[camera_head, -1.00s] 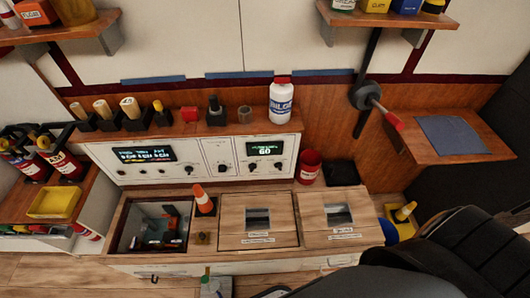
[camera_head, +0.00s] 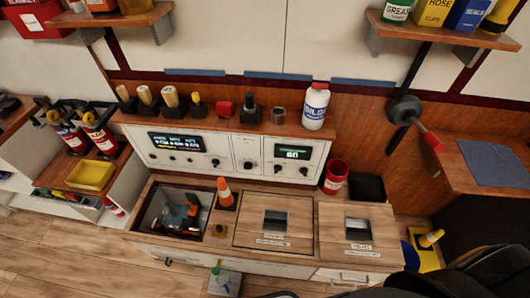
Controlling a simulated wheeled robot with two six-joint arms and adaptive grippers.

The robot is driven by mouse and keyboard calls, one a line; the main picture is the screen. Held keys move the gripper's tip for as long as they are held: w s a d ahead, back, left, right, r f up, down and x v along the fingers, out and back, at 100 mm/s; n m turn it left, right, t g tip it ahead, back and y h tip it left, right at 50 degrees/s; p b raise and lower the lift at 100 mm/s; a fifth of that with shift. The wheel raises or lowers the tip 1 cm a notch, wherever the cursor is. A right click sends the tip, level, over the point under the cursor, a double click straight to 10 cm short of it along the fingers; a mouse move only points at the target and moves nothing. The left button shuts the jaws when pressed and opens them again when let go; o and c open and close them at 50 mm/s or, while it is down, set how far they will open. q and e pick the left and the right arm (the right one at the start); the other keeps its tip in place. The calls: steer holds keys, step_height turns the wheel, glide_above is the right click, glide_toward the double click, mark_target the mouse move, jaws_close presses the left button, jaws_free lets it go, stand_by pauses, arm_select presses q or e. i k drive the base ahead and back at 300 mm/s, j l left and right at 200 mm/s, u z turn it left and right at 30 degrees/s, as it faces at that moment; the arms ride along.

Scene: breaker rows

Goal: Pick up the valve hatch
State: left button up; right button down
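Two wooden hatch covers lie flat and closed in the counter, each with a dark recessed handle and a small white label. One is the left hatch (camera_head: 252,232), the other the right hatch (camera_head: 334,234). The labels are too small to read, so I cannot tell which is the valve hatch. To their left is an open compartment (camera_head: 153,215) with dark and orange items inside. Neither gripper shows clearly; dark shapes cut across the lower right corner.
An orange cone (camera_head: 225,195) stands between the open compartment and left hatch. A red cup (camera_head: 335,178) and black tray (camera_head: 367,188) sit behind the right hatch. A white bottle (camera_head: 314,107) stands on the ledge. A yellow floor piece (camera_head: 426,258) lies right of the counter.

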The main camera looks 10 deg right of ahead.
mark_target(357, 231)
steer(key=k+l+z, duration=0.1)
steer(key=z, duration=1.55)
